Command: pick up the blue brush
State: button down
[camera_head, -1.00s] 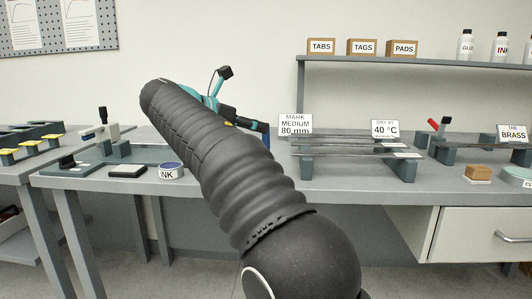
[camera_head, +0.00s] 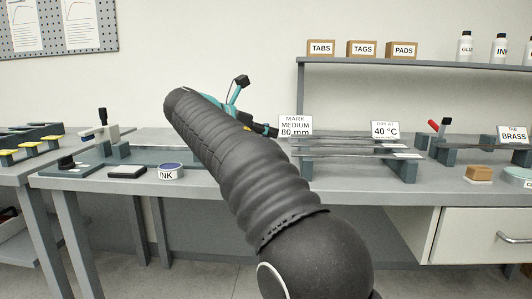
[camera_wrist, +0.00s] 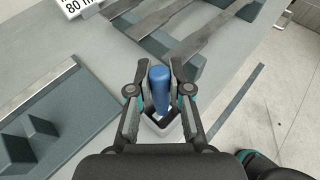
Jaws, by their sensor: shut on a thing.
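The blue brush (camera_wrist: 160,88) shows between my two fingers in the wrist view, its rounded blue handle end toward the camera. My gripper (camera_wrist: 159,82) is shut on it. A pale square-edged piece (camera_wrist: 163,124) shows around the brush's lower end; I cannot tell whether it is a holder or part of the brush. In the head view my gripper (camera_head: 264,130) is partly hidden behind my arm, above the bench near the "MARK MEDIUM 80 mm" sign (camera_head: 295,125). The brush cannot be made out there.
Long grey strips (camera_head: 345,146) lie across dark supports to the right of my gripper. An ink tin (camera_head: 170,172) and a black pad (camera_head: 127,172) sit on the bench at left. The front bench surface (camera_head: 375,188) is mostly clear. A shelf (camera_head: 420,65) runs above at the right.

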jog(key=shift+r, duration=0.1)
notch_tip(320, 180, up, 2)
jog(key=shift+r+p, duration=0.15)
jog(key=shift+p, duration=0.4)
jog(key=shift+r, duration=2.05)
jog(key=shift+s+a+r, duration=0.1)
jog(key=shift+a+r, duration=0.05)
jog(key=shift+r, duration=0.1)
jog(key=s+a, duration=1.2)
jog(key=a, duration=0.1)
